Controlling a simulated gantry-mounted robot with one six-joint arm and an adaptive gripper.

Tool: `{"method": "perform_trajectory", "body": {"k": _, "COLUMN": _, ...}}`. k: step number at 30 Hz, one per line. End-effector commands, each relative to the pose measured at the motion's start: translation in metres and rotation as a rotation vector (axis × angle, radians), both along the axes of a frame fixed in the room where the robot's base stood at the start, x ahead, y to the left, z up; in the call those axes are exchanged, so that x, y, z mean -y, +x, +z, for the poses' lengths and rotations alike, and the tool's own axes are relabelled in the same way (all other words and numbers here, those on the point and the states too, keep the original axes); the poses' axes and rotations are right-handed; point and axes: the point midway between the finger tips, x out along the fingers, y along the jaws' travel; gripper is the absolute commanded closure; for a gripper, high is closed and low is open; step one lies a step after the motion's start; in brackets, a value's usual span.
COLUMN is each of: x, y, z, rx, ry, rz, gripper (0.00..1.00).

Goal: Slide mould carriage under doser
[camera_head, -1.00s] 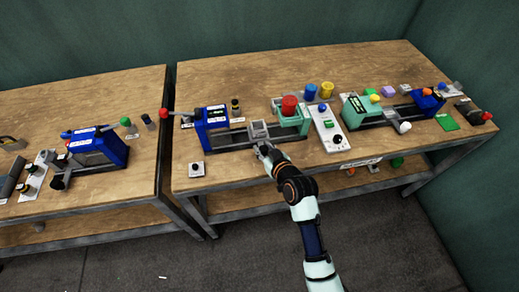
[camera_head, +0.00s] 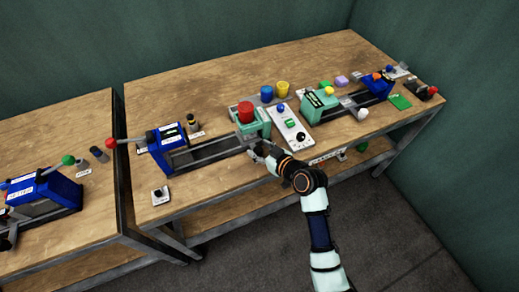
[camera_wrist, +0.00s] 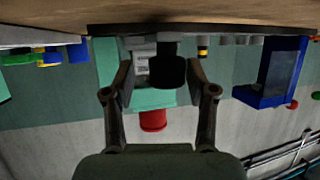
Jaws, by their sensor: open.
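The green doser (camera_head: 257,124) with a red hopper (camera_head: 246,112) stands over the right end of a rail track (camera_head: 205,152). My gripper (camera_head: 258,153) is low at the front of the doser, partly hidden by my wrist. In the wrist view, which is upside down, my gripper (camera_wrist: 158,88) is open, with a dark knob (camera_wrist: 168,70) between its fingers; I cannot tell whether they touch it. A grey block (camera_wrist: 142,65), apparently the mould carriage, shows behind the knob, in front of the green doser (camera_wrist: 150,98). In the head view the carriage is mostly hidden at the doser.
A blue press (camera_head: 168,147) with a red-tipped lever stands at the track's left end. The bench front edge is close below my gripper.

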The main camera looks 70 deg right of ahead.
Motion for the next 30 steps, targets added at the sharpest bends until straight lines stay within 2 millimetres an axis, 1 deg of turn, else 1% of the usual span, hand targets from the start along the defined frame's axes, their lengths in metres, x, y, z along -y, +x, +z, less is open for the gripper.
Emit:
{"method": "perform_trajectory", "body": {"k": 7, "x": -0.001, "y": 0.001, "z": 0.000, "rx": 0.001, "ry": 0.000, "rz": 0.002, "gripper": 0.41}}
{"method": "perform_trajectory", "body": {"k": 10, "x": -0.004, "y": -0.005, "z": 0.002, "rx": 0.001, "ry": 0.001, "rz": 0.001, "gripper": 0.41}}
{"method": "perform_trajectory", "body": {"k": 14, "x": -0.016, "y": -0.023, "z": 0.012, "rx": 0.002, "ry": 0.000, "rz": 0.000, "gripper": 0.41}}
{"method": "perform_trajectory", "body": {"k": 18, "x": -0.033, "y": -0.052, "z": 0.026, "rx": 0.001, "ry": 0.000, "rz": -0.002, "gripper": 0.41}}
{"method": "perform_trajectory", "body": {"k": 22, "x": -0.048, "y": -0.075, "z": 0.037, "rx": 0.001, "ry": 0.000, "rz": -0.003, "gripper": 0.41}}
{"method": "perform_trajectory", "body": {"k": 26, "x": -0.057, "y": -0.089, "z": 0.044, "rx": 0.002, "ry": 0.002, "rz": -0.001, "gripper": 0.41}}
{"method": "perform_trajectory", "body": {"k": 30, "x": -0.060, "y": -0.093, "z": 0.046, "rx": 0.001, "ry": 0.001, "rz": 0.001, "gripper": 0.41}}
